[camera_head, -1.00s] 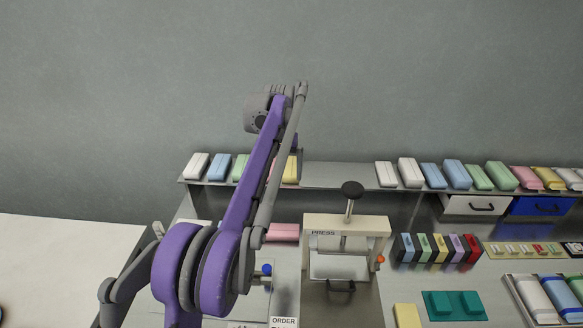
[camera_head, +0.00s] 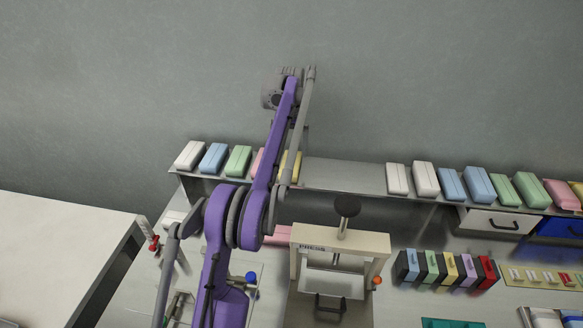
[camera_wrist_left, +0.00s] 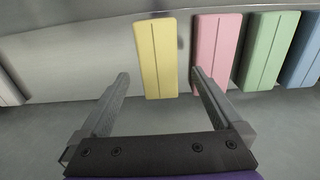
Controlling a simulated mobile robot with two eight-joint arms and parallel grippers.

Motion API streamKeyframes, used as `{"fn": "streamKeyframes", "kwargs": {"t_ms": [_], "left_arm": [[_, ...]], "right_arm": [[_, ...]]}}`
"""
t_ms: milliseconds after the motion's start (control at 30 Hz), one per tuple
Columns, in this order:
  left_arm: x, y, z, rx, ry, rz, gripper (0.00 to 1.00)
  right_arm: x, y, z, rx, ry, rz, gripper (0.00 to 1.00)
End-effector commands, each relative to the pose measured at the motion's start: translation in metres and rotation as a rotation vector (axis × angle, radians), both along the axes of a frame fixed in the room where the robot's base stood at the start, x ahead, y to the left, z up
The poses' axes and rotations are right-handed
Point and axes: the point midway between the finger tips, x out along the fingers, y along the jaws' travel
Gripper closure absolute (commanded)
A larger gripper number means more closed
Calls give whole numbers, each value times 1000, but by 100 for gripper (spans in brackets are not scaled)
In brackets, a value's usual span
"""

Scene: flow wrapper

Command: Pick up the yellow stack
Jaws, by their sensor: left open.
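The yellow stack (camera_head: 291,166) lies on the back shelf, partly hidden behind my left arm in the head view. In the left wrist view the yellow stack (camera_wrist_left: 157,56) is upright in the picture, with a groove down its length. My left gripper (camera_wrist_left: 159,74) is open. Its fingertips appear on either side of the stack's lower end, with a gap on both sides. I cannot tell whether the fingers reach down to its height. In the head view the gripper is mostly hidden by the arm. My right gripper is not in view.
A pink stack (camera_wrist_left: 216,50) stands close to the right finger in the wrist view, with a green stack (camera_wrist_left: 268,50) beyond it. The shelf (camera_head: 345,176) is bare right of the yellow stack. A press (camera_head: 338,247) stands in front of the shelf.

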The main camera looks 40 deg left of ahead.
Motion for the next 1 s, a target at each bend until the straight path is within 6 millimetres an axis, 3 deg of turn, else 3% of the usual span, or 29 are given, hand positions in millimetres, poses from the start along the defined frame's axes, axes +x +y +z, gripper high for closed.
{"fn": "streamKeyframes", "kwargs": {"t_ms": [167,433,767,1000], "left_arm": [[1,-1,-13,0,-1,-1,0],[1,-1,-52,0,-1,-1,0],[1,-1,-58,0,-2,-1,0],[1,-1,-58,0,-2,-1,43]], "right_arm": [[-1,0,-4,0,3,0,50],[-5,0,-13,0,9,0,50],[-5,0,-13,0,9,0,50],[-5,0,-14,0,10,0,50]]}}
